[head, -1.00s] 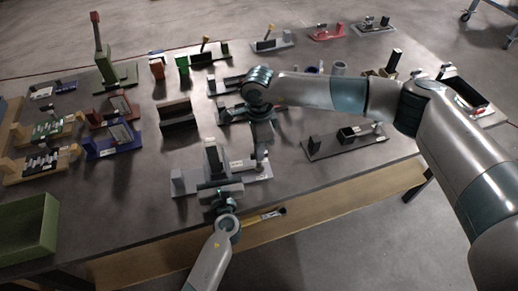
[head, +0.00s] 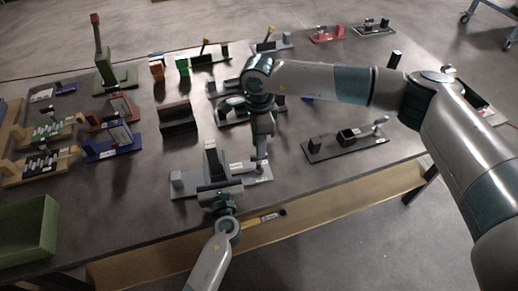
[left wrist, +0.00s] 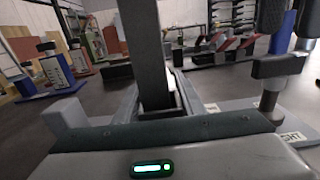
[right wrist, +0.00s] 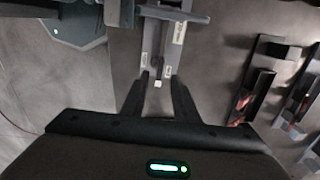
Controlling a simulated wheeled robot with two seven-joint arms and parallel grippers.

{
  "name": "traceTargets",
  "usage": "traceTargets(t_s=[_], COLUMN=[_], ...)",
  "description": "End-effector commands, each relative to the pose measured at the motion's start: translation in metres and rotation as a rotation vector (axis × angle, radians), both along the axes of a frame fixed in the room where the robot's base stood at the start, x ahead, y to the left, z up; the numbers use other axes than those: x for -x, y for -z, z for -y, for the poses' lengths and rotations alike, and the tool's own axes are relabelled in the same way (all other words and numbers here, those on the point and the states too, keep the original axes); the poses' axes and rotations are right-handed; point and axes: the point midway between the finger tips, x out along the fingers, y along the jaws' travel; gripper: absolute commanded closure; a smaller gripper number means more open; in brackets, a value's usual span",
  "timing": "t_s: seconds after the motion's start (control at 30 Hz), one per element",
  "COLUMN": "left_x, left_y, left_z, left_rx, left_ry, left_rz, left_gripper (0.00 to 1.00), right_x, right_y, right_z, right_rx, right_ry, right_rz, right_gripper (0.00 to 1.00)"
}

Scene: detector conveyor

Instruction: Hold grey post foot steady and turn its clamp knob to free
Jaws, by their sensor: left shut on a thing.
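The grey post foot (head: 211,158) stands upright on a light grey base plate (head: 180,187) near the table's front edge. In the left wrist view its dark post (left wrist: 146,45) rises in the middle. My left gripper (head: 214,187) is shut on the post foot from the front. The clamp knob (head: 259,168) is at the right end of the plate, below my right gripper (head: 263,150). In the right wrist view the right fingers (right wrist: 160,78) are apart, with a small pale end of the knob (right wrist: 158,84) showing between them. Contact with it cannot be told.
A dark plate with blocks (head: 345,147) lies to the right. A black open box (head: 178,118) stands behind on the left. A green tray (head: 30,228) is at the front left. Table between them is clear. My right arm hides part of the back right.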

Motion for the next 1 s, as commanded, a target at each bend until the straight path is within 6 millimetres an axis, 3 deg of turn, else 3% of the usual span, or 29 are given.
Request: traceTargets(t_s=[0.2, 0.43, 0.63, 1.0], left_x=[0.000, 0.000, 0.000, 0.000], left_y=[0.001, 0.001, 0.001, 0.000], left_z=[0.000, 0.000, 0.000, 0.000], left_rx=[-0.001, -0.001, -0.001, -0.001], left_ry=[0.000, -0.001, -0.001, 0.000], left_rz=[-0.001, -0.001, -0.001, -0.001], left_gripper=[1.00, 1.00, 1.00, 1.00], right_x=[-0.001, -0.001, 0.000, 0.000], right_y=[-0.041, -0.073, -0.083, -0.084], right_z=[0.001, 0.000, 0.001, 0.001], right_rx=[0.000, 0.000, 0.001, 0.001], right_ry=[-0.001, -0.001, -0.001, -0.001], right_rz=[0.003, 0.001, 0.000, 0.000], right_gripper=[0.73, 0.73, 0.73, 0.73])
